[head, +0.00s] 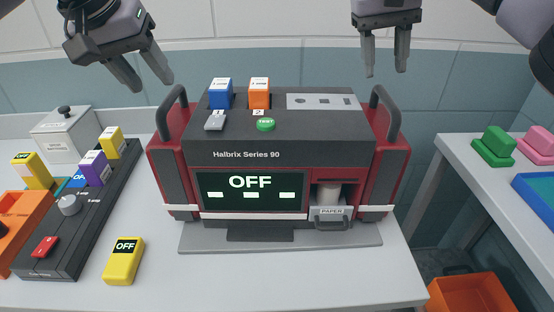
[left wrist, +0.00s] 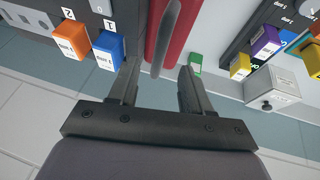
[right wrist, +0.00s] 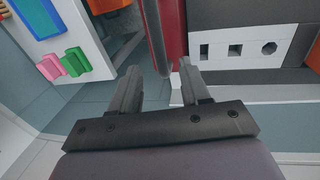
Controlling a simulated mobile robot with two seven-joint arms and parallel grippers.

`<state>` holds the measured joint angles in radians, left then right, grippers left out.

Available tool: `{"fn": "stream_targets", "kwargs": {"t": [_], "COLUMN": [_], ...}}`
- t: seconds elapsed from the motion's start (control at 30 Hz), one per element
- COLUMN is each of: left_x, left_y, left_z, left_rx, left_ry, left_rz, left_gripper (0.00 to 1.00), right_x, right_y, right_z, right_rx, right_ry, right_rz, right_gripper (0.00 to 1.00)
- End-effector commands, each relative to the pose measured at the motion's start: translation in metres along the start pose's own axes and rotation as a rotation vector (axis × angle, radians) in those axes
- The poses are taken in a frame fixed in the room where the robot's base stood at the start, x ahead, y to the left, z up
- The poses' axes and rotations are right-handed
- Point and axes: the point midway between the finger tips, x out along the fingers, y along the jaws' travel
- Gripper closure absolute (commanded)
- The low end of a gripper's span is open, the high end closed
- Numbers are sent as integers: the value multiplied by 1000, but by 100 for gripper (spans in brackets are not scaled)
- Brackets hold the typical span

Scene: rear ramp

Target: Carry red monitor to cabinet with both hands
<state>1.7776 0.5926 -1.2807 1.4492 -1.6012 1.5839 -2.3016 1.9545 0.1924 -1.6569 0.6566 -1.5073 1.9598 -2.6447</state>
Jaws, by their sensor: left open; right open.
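The red monitor (head: 279,155), marked Halbrix Series 90 with a screen reading OFF, stands on a grey base plate (head: 205,240) on the white table. It has a dark handle on each red side. My left gripper (head: 150,82) is open and empty above the left handle (head: 170,110); in the left wrist view that handle (left wrist: 166,40) lies just beyond and between the fingers. My right gripper (head: 386,70) is open and empty above the right handle (head: 385,118); in the right wrist view that handle (right wrist: 156,40) lies just beyond the fingers. I see no cabinet that I can identify.
A blue block (head: 220,95) and an orange block (head: 259,95) sit in the monitor's top. A dark module panel (head: 75,215), a yellow block (head: 123,262) and a grey box (head: 65,135) are left. A side table (head: 480,185) and an orange crate (head: 470,295) are right.

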Motion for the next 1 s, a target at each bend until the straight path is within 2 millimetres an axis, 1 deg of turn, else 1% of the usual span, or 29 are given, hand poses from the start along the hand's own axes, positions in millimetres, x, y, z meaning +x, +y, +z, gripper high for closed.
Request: {"fn": "stream_targets", "kwargs": {"t": [0.13,0.23,0.37,0.5,0.63,0.8,1.0], "left_x": [4,12,28,48,63,71,72], "left_y": [0,0,0,0,0,0,0], "left_z": [0,0,1,1,0,0,0], "left_rx": [0,0,0,0,-1,0,0], "left_ry": [-1,-2,-3,-3,-2,0,0], "left_rz": [0,1,-1,0,-1,1,0], "left_gripper": [51,51,51,51,51,51,51], "right_x": [4,13,28,48,63,71,72], "right_y": [0,1,1,1,1,0,0], "right_z": [0,0,0,0,0,0,0], "right_rx": [0,0,0,0,2,1,2], "right_ry": [-1,-1,-2,-2,-2,0,0], "right_rz": [0,0,0,0,0,0,0], "right_gripper": [54,54,54,54,54,54,54]}}
